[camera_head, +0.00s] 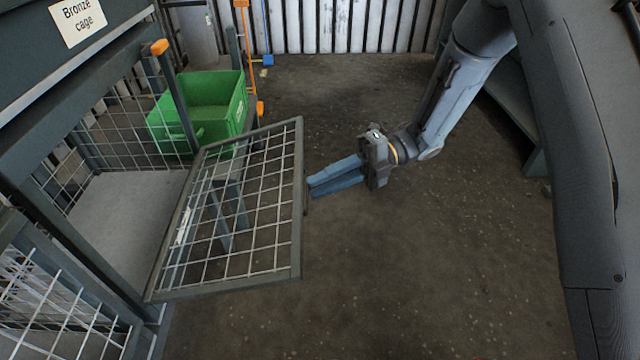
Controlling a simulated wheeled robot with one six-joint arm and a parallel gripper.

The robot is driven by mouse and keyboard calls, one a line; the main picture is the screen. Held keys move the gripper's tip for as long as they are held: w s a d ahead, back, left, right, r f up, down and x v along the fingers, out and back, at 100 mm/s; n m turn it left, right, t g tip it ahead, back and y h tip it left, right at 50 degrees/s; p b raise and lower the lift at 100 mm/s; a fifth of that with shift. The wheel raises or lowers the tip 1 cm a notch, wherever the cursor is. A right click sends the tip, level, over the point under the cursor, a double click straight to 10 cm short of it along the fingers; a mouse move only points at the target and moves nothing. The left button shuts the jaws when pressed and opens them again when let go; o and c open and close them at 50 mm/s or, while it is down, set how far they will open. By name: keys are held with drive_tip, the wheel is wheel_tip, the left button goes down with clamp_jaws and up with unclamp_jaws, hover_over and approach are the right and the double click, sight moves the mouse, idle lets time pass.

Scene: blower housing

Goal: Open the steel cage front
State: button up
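A wire-mesh cage front (247,287) in a grey frame stands swung out from a cage on the left. Its left edge meets the front edge of the cage floor (125,215), and the cage opening is uncovered. A sign above this cage reads "Bronze cage" (78,20); no sign reading steel is in view. My gripper (310,188) is at the front's outer right edge, its two blue-grey fingers pointing left, close together. A small dark handle (306,197) shows at that edge beside the fingertips. Whether the fingers hold it cannot be told.
A green bin (208,100) stands behind the front. Another mesh panel (60,300) is at the lower left. An orange post (250,55) and a blue object (268,60) are at the back. A grey bench (510,95) is at the right. The middle floor is clear.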

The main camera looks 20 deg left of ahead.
drive_tip(key=b+v, duration=0.2)
drive_tip(key=v, duration=1.1)
idle(0.9)
drive_tip(key=shift+f, duration=0.1)
idle(0.4)
